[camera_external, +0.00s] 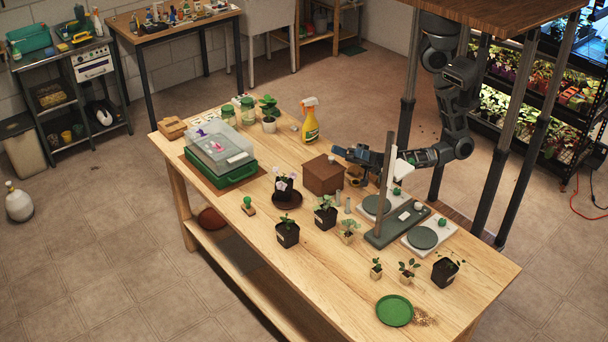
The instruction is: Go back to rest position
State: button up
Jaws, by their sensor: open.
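My gripper (354,155) is at the end of my arm, which reaches in from the upper right over the right half of the wooden table (452,304). The gripper points left, just behind and above the brown box (322,175). Its jaws are open, and I see nothing held between them. Part of my wrist lies behind the upright post of a grey stand (386,195). Whether the gripper touches anything close to it is too small to tell.
Two scales with round dark plates (422,238) flank the stand. Several potted seedlings (288,232) stand along the table's near side. Dark posts (508,145) rise around my arm.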

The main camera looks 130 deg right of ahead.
jog(key=s+f+n+g, duration=0.1)
jog(key=s+f+g, duration=0.1)
jog(key=s, duration=0.7)
jog(key=s+a+f+n+g, duration=0.1)
jog(key=s+f+n+g, duration=0.1)
jog(key=s+g, duration=0.3)
jog(key=s+a+f+n+g, duration=0.1)
jog(key=s+f+g, duration=0.2)
jog(key=s, duration=1.1)
jog(key=shift+f+g+b, duration=0.3)
jog(key=shift+f+g, duration=0.1)
jog(key=shift+f, duration=0.3)
jog(key=shift+o, duration=0.2)
jog(key=shift+s, duration=0.1)
jog(key=shift+o, duration=0.8)
